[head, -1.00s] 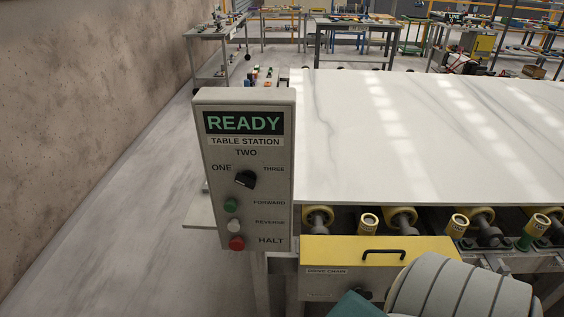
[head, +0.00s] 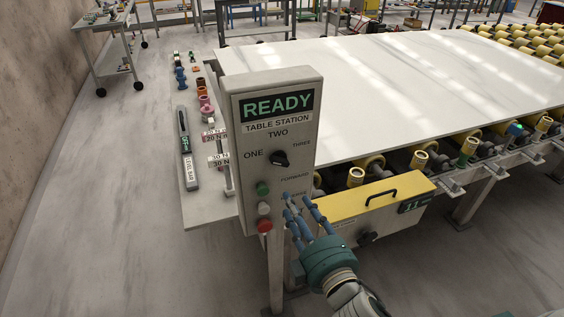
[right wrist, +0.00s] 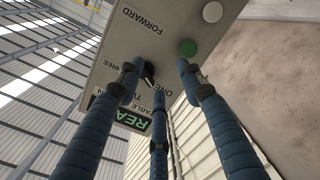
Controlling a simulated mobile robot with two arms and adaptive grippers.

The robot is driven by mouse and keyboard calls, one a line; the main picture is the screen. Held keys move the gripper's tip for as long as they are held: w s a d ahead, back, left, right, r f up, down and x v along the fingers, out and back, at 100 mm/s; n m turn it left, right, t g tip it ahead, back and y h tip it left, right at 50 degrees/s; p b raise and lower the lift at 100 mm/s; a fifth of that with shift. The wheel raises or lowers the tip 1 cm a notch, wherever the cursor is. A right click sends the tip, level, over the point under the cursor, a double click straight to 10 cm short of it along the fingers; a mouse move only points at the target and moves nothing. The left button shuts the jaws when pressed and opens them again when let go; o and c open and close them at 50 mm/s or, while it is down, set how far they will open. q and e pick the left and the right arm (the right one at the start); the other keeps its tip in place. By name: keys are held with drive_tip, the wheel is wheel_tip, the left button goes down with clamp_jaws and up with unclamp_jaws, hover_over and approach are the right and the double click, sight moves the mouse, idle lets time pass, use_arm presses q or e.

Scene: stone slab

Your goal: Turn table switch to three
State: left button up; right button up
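The black table switch (head: 280,158) is a rotary knob on the grey control panel (head: 236,166). The labels ONE, TWO and THREE surround it, and its pointer appears to face left, toward ONE. My right gripper (head: 301,203) is in front of the panel's lower right side, below the knob, covering part of the REVERSE and HALT labels. Its blue fingers are spread open and empty. In the right wrist view the fingers (right wrist: 155,76) point at the panel, with the knob (right wrist: 148,79) partly hidden behind them. Contact with the panel is not visible. My left gripper is not in view.
Green (head: 262,188), white (head: 264,208) and red (head: 265,226) buttons lie below the knob. A yellow-topped drive box (head: 345,210) with a handle is right of my gripper. A marble slab (head: 400,75) lies behind the panel. Floor at left is open.

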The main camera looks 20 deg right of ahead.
sight(284, 163)
drive_tip(key=shift+t, duration=0.5)
drive_tip(key=w+r+p, duration=0.1)
drive_tip(key=w, duration=0.2)
drive_tip(key=w+r+p, duration=0.1)
drive_tip(key=w+r, duration=0.1)
drive_tip(key=w, duration=0.1)
drive_tip(key=w+r+p, duration=0.1)
drive_tip(key=w, duration=0.2)
drive_tip(key=shift+d+r+p, duration=0.25)
drive_tip(key=shift+r+p, duration=0.05)
drive_tip(key=shift+r, duration=0.1)
drive_tip(key=shift+w, duration=0.55)
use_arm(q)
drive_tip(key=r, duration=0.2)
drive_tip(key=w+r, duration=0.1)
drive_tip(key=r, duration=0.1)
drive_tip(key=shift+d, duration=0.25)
use_arm(e)
drive_tip(key=shift+f, duration=0.1)
clamp_jaws()
